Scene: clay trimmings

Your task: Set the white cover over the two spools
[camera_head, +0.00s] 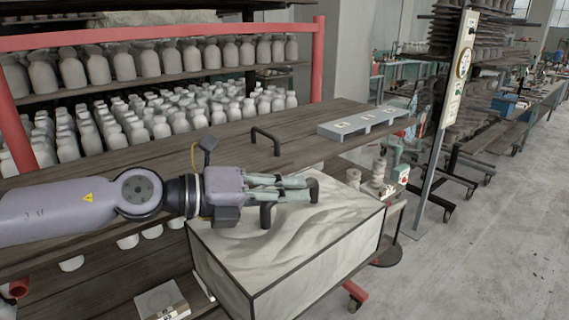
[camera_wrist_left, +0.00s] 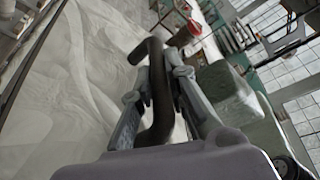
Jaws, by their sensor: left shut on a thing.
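The white cover (camera_head: 300,232) is a box with pale, wavy-patterned panels and dark edges, at the bottom centre of the head view. Its pale top also fills the left of the left wrist view (camera_wrist_left: 70,85). My left gripper (camera_head: 311,189) is shut on the dark handle on top of the cover; the bent handle (camera_wrist_left: 157,92) runs between the fingers in the wrist view. Two grey spool-like stacks, one (camera_head: 380,168) and another (camera_head: 353,178), stand just beyond the cover's far right edge. I cannot tell whether the cover hangs or rests. My right gripper is out of view.
A dark wooden bench (camera_head: 315,112) lies behind, with a dark handle-shaped bar (camera_head: 266,136) and a low grey stand (camera_head: 363,123). A signpost (camera_head: 455,80) rises to the right. Racks of pale bottles (camera_head: 150,62) stand at left. The floor at right is open.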

